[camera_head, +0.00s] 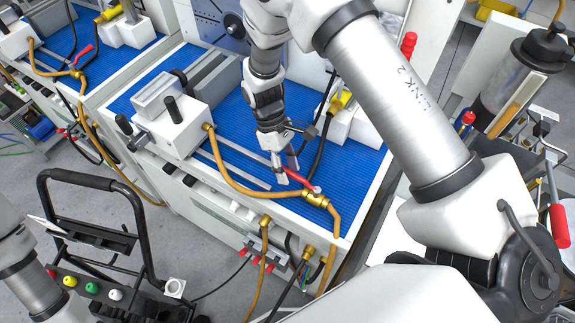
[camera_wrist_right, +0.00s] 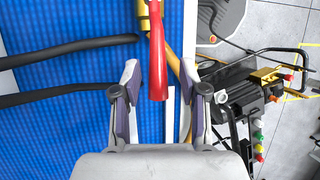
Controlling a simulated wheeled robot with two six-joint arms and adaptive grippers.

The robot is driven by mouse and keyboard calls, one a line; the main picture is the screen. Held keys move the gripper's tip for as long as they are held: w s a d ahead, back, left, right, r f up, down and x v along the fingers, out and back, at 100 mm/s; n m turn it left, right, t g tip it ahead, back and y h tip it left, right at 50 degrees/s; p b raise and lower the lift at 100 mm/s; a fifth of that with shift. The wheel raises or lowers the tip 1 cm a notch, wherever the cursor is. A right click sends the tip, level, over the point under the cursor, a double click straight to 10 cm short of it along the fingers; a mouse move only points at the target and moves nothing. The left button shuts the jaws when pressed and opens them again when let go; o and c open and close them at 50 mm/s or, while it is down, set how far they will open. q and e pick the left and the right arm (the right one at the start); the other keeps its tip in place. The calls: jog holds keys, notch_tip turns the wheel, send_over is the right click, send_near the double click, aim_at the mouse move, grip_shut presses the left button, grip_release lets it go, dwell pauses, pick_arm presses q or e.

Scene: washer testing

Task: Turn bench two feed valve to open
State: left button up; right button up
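The feed valve on the nearer blue-topped bench has a brass body (camera_head: 316,199) and a red lever (camera_head: 299,180). Yellow-brown hose joins the body at the bench's front edge. My right gripper (camera_head: 284,168) is at the lever from above and behind. In the right wrist view the red lever (camera_wrist_right: 157,55) reaches down between the two fingers of my right gripper (camera_wrist_right: 160,85), with a gap on both sides. The fingers are apart and not closed on it. The brass body (camera_wrist_right: 143,15) is only partly seen there. My left gripper is out of view.
A white clamp block (camera_head: 180,128) stands left on the blue bench top (camera_head: 235,112). A second bench at the upper left has its own red-lever valve (camera_head: 84,53). A black-framed cart (camera_head: 100,235) stands in front. Dark cables and hoses run near my right gripper.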

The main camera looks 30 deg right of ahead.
jog(key=shift+w+a, duration=0.1)
jog(key=shift+w, duration=0.05)
jog(key=shift+r, duration=0.1)
jog(key=v, duration=1.2)
dwell(2.0)
